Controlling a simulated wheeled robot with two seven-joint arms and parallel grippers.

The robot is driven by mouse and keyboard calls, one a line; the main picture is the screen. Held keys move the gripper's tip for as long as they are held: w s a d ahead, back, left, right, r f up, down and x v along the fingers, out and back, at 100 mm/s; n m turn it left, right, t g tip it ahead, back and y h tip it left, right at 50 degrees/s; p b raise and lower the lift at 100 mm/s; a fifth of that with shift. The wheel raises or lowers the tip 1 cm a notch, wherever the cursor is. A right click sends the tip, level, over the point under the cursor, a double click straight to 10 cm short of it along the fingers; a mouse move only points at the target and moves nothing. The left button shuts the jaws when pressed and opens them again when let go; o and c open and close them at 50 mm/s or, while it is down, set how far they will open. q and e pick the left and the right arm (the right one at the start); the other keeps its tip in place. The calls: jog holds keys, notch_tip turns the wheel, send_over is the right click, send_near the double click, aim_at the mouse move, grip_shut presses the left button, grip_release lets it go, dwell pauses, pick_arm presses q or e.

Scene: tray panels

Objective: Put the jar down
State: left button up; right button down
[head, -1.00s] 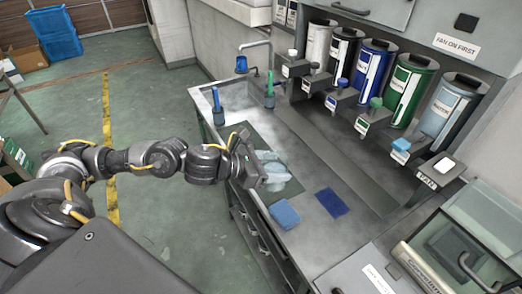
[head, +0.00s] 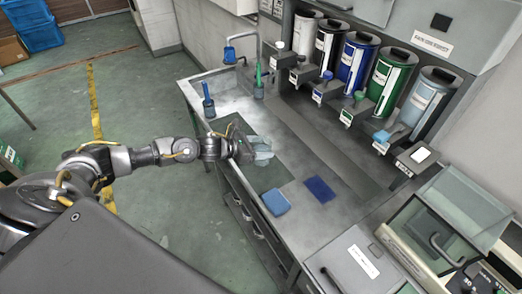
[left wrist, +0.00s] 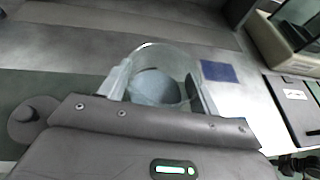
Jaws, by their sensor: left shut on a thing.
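The jar is clear, with something pale blue-grey in it. It is at the end of my left arm over the counter in the head view (head: 264,152), and it fills the middle of the left wrist view (left wrist: 158,78). My left gripper (head: 246,152) is shut on the jar, with one finger on each side of it in the left wrist view. A dark green mat (head: 262,178) lies on the counter around and below the jar. I cannot tell whether the jar's base touches it. My right gripper is not in view.
A light blue sponge (head: 275,202) and a dark blue cloth (head: 320,189) lie nearer on the counter (head: 300,220). Blue and green brushes (head: 208,103) stand behind. Several coloured canisters (head: 391,78) line the wall. A lidded machine (head: 440,235) stands at right.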

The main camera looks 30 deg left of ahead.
pick_arm(q)
jog(key=shift+w+a, duration=0.1)
jog(key=shift+w, duration=0.05)
notch_tip(320, 180, down, 3)
jog(key=shift+w+r+p, duration=0.1)
jog(key=shift+r+p, duration=0.05)
jog(key=shift+p, duration=0.95)
jog(key=shift+f, duration=0.35)
jog(key=shift+f+b, duration=0.25)
jog(key=shift+b, duration=0.1)
jog(key=o, duration=1.4)
